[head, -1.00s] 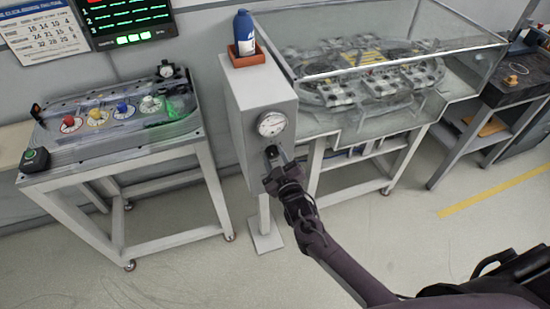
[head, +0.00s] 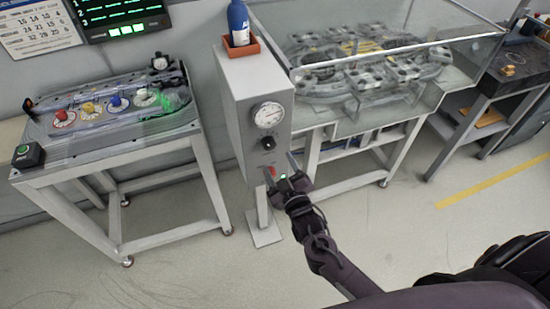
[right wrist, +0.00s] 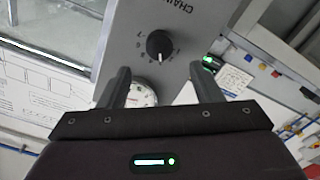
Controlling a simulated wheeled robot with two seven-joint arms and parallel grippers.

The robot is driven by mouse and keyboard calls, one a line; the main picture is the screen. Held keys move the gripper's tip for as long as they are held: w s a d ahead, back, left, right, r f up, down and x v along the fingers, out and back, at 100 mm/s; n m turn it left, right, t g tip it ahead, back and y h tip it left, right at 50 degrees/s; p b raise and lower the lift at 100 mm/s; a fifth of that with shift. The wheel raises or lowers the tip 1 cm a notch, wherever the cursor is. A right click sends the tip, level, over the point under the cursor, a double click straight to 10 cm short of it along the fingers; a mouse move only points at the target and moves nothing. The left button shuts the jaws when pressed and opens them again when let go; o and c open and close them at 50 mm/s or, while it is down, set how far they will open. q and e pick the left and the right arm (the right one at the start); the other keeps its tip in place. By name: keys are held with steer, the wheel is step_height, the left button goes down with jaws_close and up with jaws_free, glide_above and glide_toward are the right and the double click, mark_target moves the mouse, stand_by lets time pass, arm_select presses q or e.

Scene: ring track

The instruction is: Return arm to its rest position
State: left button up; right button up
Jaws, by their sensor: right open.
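My right gripper (head: 281,172) is open and empty, just in front of the lower part of the grey control box (head: 233,95). In the right wrist view its two fingers (right wrist: 164,88) stand apart with nothing between them. The box's black knob (head: 269,143) is above the gripper and free of it; the knob also shows in the right wrist view (right wrist: 160,44). A round white gauge (head: 268,115) sits above the knob. A red button (head: 271,170) and a small green light (head: 283,177) show close to the fingers. My left gripper is not in view.
A blue bottle (head: 238,22) stands in an orange tray (head: 241,49) on the box. A clear-walled case (head: 455,95) with a ring track stands on the right. A panel with coloured knobs (head: 110,112) lies on a table at left. Open floor (head: 190,278) lies in front.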

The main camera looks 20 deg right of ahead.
steer(key=shift+s, duration=0.45)
steer(key=shift+f, duration=0.1)
steer(key=s+d+f+m+g+b, duration=0.1)
steer(key=s+f+g, duration=0.3)
steer(key=f, duration=0.7)
steer(key=s+d+f+g, duration=0.2)
steer(key=s+f, duration=0.5)
steer(key=f, duration=0.3)
steer(key=s+d+f+m+g+b, duration=0.1)
steer(key=s+f+g, duration=0.3)
steer(key=f, duration=0.7)
steer(key=s+f+g, duration=0.2)
steer(key=s+f, duration=0.2)
steer(key=s, duration=0.5)
steer(key=s+d+f+m+g, duration=0.1)
steer(key=s+f+g, duration=0.1)
steer(key=s+f, duration=0.3)
steer(key=s+f+m+g, duration=0.1)
steer(key=s+f+g, duration=0.2)
steer(key=s, duration=1)
steer(key=shift+d+f+h, duration=0.25)
steer(key=shift+f+h, duration=0.05)
steer(key=shift+f, duration=0.5)
